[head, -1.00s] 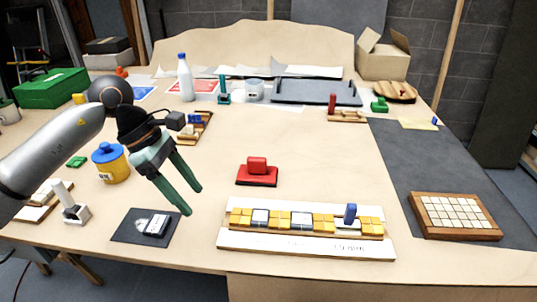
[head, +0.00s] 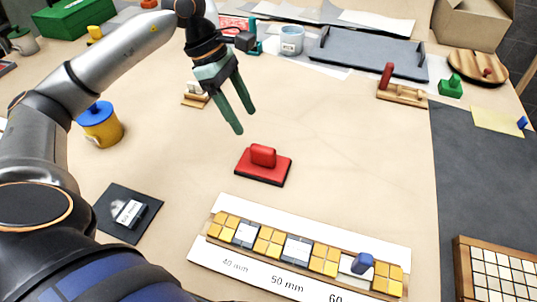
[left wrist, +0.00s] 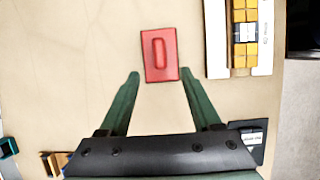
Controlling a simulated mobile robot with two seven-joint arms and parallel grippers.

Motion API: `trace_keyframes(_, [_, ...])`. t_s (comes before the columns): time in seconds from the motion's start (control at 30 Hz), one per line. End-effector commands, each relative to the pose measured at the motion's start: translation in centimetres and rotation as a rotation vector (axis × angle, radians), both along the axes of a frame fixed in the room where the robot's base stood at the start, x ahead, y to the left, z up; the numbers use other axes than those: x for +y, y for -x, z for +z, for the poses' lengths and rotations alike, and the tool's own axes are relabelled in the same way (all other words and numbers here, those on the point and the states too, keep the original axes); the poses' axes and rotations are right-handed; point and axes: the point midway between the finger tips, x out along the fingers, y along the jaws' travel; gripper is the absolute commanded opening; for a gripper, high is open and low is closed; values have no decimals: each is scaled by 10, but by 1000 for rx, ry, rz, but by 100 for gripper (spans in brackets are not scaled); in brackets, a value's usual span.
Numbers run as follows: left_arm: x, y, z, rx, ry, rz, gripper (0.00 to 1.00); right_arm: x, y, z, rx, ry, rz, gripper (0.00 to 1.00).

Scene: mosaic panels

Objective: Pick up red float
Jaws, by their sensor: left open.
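The red float (head: 263,165) is a flat red block with a raised red handle and a dark underside. It lies on the table behind the mosaic strip. In the left wrist view the red float (left wrist: 159,55) lies ahead of the fingertips, roughly centred between them. My left gripper (head: 240,122) is open and empty, above the table and a little behind and left of the float. Its two green fingers also show in the left wrist view (left wrist: 160,74), apart from the float. My right gripper is not seen.
A dark card (head: 110,205) and a yellow jar (head: 100,128) with a blue lid stand to the left. A grey tray (head: 368,52) lies behind.

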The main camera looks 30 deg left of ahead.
Motion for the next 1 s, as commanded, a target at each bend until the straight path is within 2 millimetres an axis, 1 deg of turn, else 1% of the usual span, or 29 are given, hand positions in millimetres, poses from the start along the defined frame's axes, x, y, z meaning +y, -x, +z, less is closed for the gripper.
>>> trace_keyframes(0.03, [-4, 0, -11, 6, 0, -2, 65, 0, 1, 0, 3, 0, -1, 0])
trace_keyframes(0.2, [-15, -3, -37, 5, 0, -2, 65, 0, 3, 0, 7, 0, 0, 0])
trace_keyframes(0.47, [-24, -6, -55, 2, 2, -1, 65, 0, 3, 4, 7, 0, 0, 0])
trace_keyframes(0.6, [-35, -9, -73, 4, 2, -2, 65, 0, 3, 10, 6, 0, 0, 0])
trace_keyframes(0.7, [-40, -11, -87, 3, 2, 0, 65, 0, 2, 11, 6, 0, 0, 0])
trace_keyframes(0.8, [-42, -12, -94, 1, 1, 1, 65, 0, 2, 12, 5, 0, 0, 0])
trace_keyframes(1.0, [-43, -12, -96, -1, 0, 0, 65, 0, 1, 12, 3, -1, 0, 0])
